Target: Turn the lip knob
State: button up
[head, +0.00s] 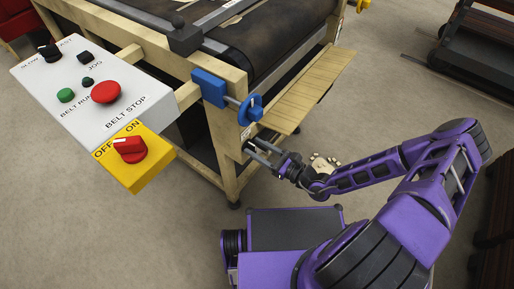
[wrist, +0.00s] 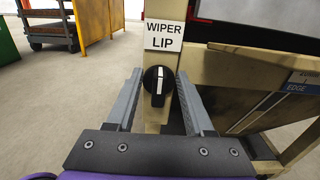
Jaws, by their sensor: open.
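The lip knob (wrist: 158,84) is a round black knob with a white pointer line that stands nearly upright. It sits on a cream post just below a white label (wrist: 164,36) reading WIPER LIP. My gripper (wrist: 159,82) is open, with one grey finger on each side of the knob in the wrist view. I cannot tell whether the fingertips reach past the knob, and no contact shows. In the head view my gripper (head: 262,150) is at the machine's front corner post, below the blue handwheel, and the knob is not clearly visible there.
A blue handwheel (head: 250,108) and a wooden shelf (head: 305,92) are close above my gripper. A control panel (head: 85,88) with a red stop button and a yellow box (head: 135,155) with a red switch are at left. Pale scraps (head: 322,164) lie on the floor.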

jog(key=shift+w+a, duration=0.1)
grip_shut()
dwell(0.6)
jog(key=m, duration=0.2)
jog(key=m+p, duration=0.1)
jog(key=m, duration=0.2)
jog(key=w+m+p, duration=0.1)
jog(key=m, duration=0.2)
jog(key=shift+d+f, duration=0.25)
jog(key=shift+d, duration=0.15)
jog(key=m, duration=0.3)
jog(key=f+m, duration=0.1)
jog(key=m, duration=0.5)
jog(key=shift+w+d+f+m+b, duration=0.15)
jog(key=shift+d+m+b, duration=0.05)
jog(key=shift+m+b, duration=0.1)
